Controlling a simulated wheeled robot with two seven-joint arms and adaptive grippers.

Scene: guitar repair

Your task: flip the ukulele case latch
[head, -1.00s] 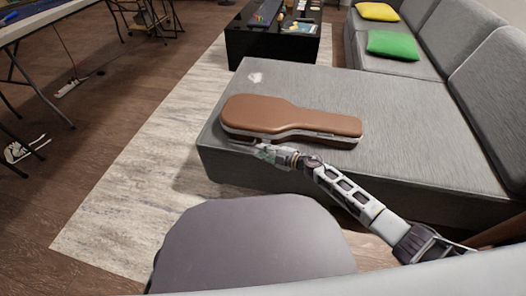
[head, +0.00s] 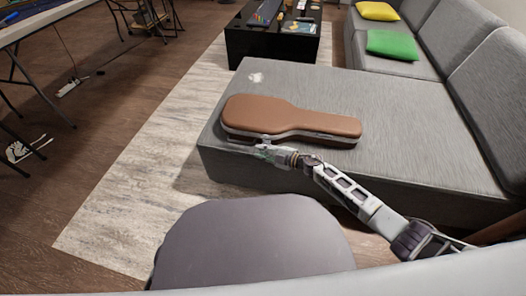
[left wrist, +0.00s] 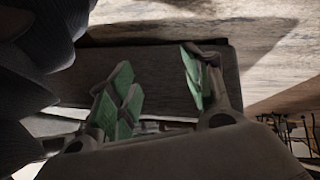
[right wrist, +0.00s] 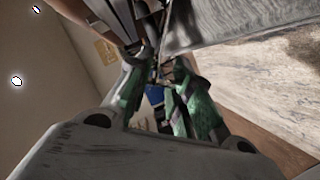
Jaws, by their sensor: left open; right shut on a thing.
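The brown ukulele case (head: 290,118) lies flat and closed on the grey sofa, its pale lower edge facing me. My right gripper (head: 262,148) is at the front edge of the case's wide body. In the right wrist view its green-padded fingers (right wrist: 160,85) are close together on a small part at the case edge, which appears to be the latch; the fingers hide most of it. My left gripper is out of the head view. In the left wrist view it (left wrist: 160,85) is open, with nothing between its green pads.
The grey sofa (head: 400,110) has free room right of the case. Yellow (head: 378,11) and green (head: 392,44) cushions lie farther back. A black table (head: 270,45) with small items stands behind. A dark rounded seat-like shape (head: 250,245) is in front of the sofa.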

